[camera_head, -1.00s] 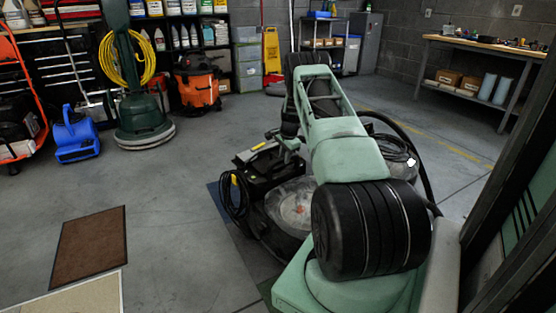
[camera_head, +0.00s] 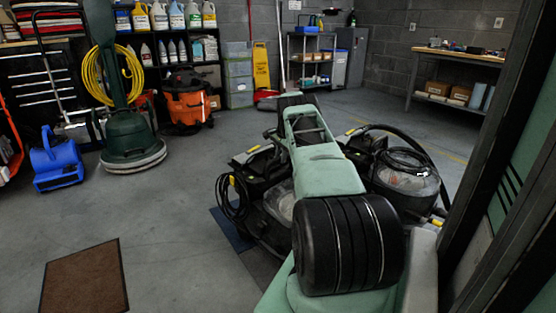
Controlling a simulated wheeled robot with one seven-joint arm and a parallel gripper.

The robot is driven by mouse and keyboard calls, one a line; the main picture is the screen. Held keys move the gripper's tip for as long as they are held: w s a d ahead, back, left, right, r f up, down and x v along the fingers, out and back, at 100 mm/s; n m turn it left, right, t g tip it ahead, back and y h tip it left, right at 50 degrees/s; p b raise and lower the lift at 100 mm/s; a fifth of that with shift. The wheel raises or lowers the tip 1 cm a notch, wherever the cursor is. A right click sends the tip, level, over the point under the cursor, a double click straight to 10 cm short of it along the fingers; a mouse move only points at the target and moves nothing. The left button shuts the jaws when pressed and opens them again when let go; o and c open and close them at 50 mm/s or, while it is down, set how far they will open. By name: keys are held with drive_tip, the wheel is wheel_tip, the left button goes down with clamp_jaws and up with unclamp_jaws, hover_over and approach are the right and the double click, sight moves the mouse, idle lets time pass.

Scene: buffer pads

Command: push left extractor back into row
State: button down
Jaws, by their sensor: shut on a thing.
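The left extractor (camera_head: 255,168) is a black machine with a clear dome and a coiled black cord on its left side. It stands in the middle of the view, partly behind my arm. The right extractor (camera_head: 408,182) is a similar machine with a clear tank and a black hose, just right of my arm. My green and black arm reaches forward between the two. My gripper is hidden behind my own arm links, so its fingers and its contact with the left extractor cannot be seen.
A dark blue floor pad (camera_head: 230,228) shows beside the left extractor. A brown mat (camera_head: 85,277) lies on open floor at front left. A green floor machine (camera_head: 128,140), blue blower (camera_head: 56,160) and orange vacuum (camera_head: 186,102) stand behind. A dark door frame (camera_head: 490,165) is close on the right.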

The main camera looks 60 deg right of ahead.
drive_tip(key=shift+w, duration=0.15)
drive_tip(key=c, duration=1.2)
unclamp_jaws()
drive_tip(key=shift+c, duration=0.2)
drive_tip(key=s+r+p, duration=0.1)
drive_tip(key=r+p, duration=0.1)
drive_tip(key=r, duration=0.6)
drive_tip(key=s+a+r+p, duration=0.1)
drive_tip(key=s+r+p, duration=0.1)
drive_tip(key=r, duration=0.7)
drive_tip(key=shift+s+p, duration=0.15)
drive_tip(key=shift+p, duration=0.45)
